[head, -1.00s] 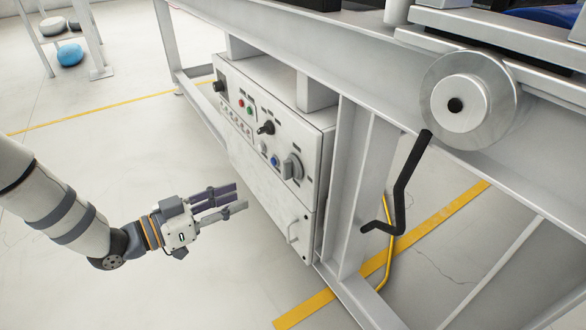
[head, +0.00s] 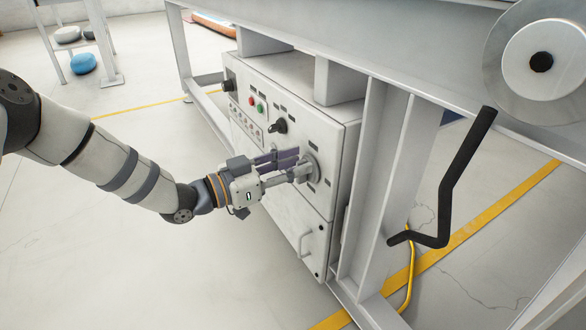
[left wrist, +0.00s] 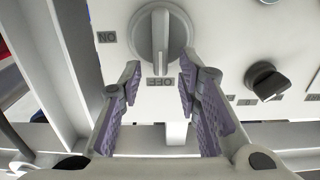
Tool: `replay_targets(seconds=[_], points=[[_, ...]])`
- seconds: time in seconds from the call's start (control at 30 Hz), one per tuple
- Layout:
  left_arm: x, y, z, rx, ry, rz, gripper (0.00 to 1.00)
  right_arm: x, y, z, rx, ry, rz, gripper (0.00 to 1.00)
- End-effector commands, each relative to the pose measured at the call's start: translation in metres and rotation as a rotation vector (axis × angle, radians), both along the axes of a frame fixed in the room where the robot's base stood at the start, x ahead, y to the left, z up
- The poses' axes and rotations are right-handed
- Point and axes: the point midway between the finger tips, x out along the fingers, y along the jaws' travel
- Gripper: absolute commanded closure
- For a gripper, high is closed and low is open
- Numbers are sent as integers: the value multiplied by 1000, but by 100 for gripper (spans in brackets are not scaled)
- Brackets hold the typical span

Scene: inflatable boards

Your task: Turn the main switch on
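The main switch (head: 312,167) is a large grey rotary knob on the front of the white control panel, partly hidden behind my fingers in the head view. In the left wrist view the knob (left wrist: 160,35) has a raised bar handle in line with the OFF label (left wrist: 161,82). The ON label (left wrist: 107,37) is to the knob's left there. My left gripper (head: 292,166) is at the knob in the head view. In the left wrist view its fingers (left wrist: 160,80) are open, either side of the handle's line. Contact cannot be told. My right gripper is not in view.
A smaller black selector (head: 278,126) sits beside the switch, with red and green buttons (head: 255,104) further left. A black crank handle (head: 458,180) hangs from the frame at right. A door handle (head: 304,243) sticks out below.

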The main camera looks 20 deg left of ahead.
Motion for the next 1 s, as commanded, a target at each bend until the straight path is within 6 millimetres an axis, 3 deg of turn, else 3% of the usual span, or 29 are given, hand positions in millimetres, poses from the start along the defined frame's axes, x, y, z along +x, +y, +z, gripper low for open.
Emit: replay_targets(seconds=[0.17,0.33,0.67,1.0], points=[[0,0,1,0,0,1,69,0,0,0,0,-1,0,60],[0,0,0,0,0,1,100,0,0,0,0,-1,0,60],[-1,0,0,12,-8,0,100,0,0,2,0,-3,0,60],[-5,-4,2,163,-124,-2,100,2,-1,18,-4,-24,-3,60]])
